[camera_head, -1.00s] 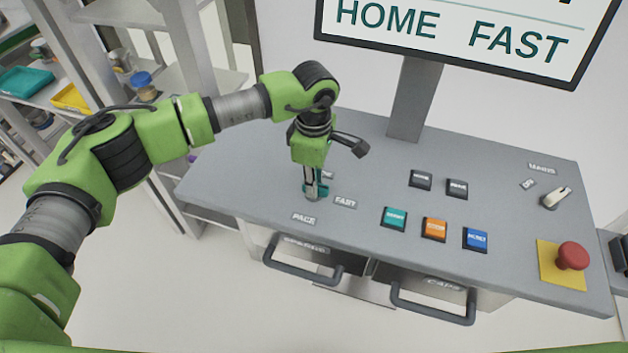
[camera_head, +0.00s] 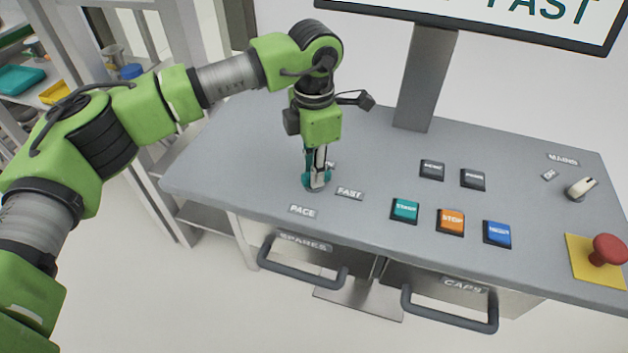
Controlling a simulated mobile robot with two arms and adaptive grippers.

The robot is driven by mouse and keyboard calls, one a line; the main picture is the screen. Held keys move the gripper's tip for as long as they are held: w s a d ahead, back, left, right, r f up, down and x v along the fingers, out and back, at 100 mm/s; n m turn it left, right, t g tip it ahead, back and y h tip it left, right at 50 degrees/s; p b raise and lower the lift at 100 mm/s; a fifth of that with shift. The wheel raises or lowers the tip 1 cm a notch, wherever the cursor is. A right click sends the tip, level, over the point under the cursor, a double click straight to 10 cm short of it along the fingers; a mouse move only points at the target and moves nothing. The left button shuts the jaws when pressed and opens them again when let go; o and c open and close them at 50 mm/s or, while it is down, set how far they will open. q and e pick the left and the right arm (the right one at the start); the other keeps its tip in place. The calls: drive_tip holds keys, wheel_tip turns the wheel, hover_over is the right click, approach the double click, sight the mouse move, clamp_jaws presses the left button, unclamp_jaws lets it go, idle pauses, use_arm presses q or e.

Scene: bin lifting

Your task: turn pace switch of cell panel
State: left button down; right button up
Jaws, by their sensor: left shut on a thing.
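The grey cell panel (camera_head: 250,150) fills the middle of the view. My left gripper (camera_head: 316,181) points down at the panel and is shut on the pace switch, which is mostly hidden between its teal fingertips. The PACE label (camera_head: 303,211) lies in front of the fingers, and the FAST label (camera_head: 349,193) lies just to their right. Another small label behind the fingers is mostly covered. The screen (camera_head: 500,18) is cut off at the top and shows FAST. My right gripper is not in view.
Two dark buttons (camera_head: 432,170) sit behind the teal (camera_head: 405,210), orange (camera_head: 451,221) and blue (camera_head: 498,233) buttons. The mains switch (camera_head: 581,188) and red stop knob (camera_head: 608,250) are at right. The screen post (camera_head: 427,80) stands behind. Drawer handles (camera_head: 302,276) stick out in front.

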use_arm(q)
drive_tip(key=n+b, duration=0.5)
drive_tip(key=shift+f+n, duration=0.1)
drive_tip(key=shift+n, duration=0.2)
drive_tip(key=n+b, duration=0.2)
drive_tip(key=n, duration=0.1)
drive_tip(key=shift+r+n+b, duration=0.2)
drive_tip(key=shift+n+b, duration=0.15)
drive_tip(key=shift+n, duration=0.35)
drive_tip(key=shift+w, duration=0.1)
drive_tip(key=c, duration=1.9)
unclamp_jaws()
wheel_tip(320, 180, up, 12)
